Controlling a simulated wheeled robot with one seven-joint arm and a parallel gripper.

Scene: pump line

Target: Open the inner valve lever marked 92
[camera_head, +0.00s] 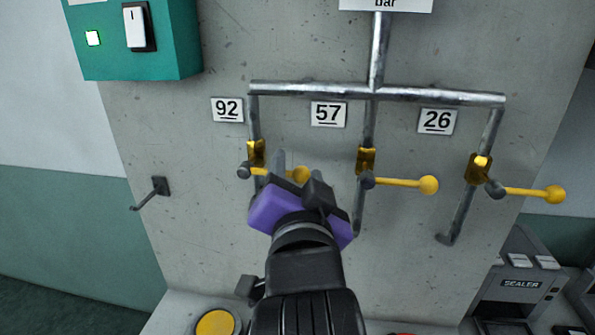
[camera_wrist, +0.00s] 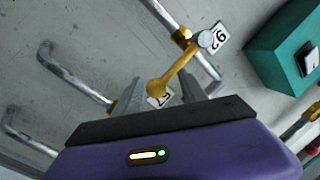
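The lever marked 92 is a yellow bar with a ball knob (camera_head: 300,174). It sits on the left pipe's brass valve (camera_head: 256,152), below the 92 plate (camera_head: 227,110), and points right across the pipe. My gripper (camera_head: 297,169) is in front of the lever's knob end and hides part of the bar. In the wrist view the knob (camera_wrist: 157,88) lies between the two spread fingers of my gripper (camera_wrist: 161,84), with gaps visible on both sides. The 92 plate also shows there, turned (camera_wrist: 214,38). Contact with the lever cannot be told.
Lever 57 (camera_head: 400,182) is close on the right, and lever 26 (camera_head: 530,193) is farther right; both point right. A teal switch box (camera_head: 135,40) is at upper left. A hook (camera_head: 155,191) sticks out at left. A sealer machine (camera_head: 520,285) stands at lower right.

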